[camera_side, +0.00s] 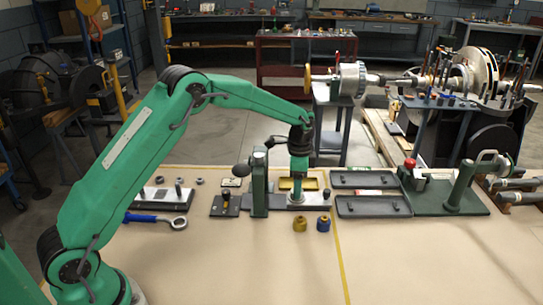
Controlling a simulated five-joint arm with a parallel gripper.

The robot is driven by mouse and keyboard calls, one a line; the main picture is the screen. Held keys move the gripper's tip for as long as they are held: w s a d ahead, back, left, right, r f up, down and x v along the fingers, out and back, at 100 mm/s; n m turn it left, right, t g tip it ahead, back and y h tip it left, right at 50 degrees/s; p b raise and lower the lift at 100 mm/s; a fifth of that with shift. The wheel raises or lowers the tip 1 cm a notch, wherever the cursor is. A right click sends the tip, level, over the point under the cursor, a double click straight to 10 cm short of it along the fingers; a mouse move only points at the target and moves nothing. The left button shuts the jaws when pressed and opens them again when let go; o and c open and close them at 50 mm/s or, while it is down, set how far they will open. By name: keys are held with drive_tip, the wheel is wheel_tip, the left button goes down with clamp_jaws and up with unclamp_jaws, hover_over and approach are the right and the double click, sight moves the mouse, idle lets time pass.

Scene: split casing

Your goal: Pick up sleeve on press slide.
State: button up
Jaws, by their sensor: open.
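My green arm reaches over the bench and its end points straight down. My gripper (298,182) is open, low over the press slide (316,202), a light metal plate beside the green press column (259,187). A small grey piece, which seems to be the sleeve (296,197), shows on the slide right under the gripper. The fingers are small and dark here, and I cannot tell whether they are around the sleeve or just above it.
A brass bushing (300,224) and a blue bushing (323,223) stand in front of the slide. Dark trays (372,207) and a green fixture (462,190) lie right. The front bench is clear.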

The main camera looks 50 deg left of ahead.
drive_tip(key=shift+f, duration=1.15)
drive_tip(key=c, duration=1.2)
drive_tip(key=shift+r, duration=0.1)
drive_tip(key=shift+r, duration=0.75)
wheel_tip(320, 180, up, 2)
drive_tip(key=shift+r, duration=0.15)
drive_tip(key=s+d+r, duration=0.6)
drive_tip(key=d+r, duration=0.1)
drive_tip(key=d, duration=0.3)
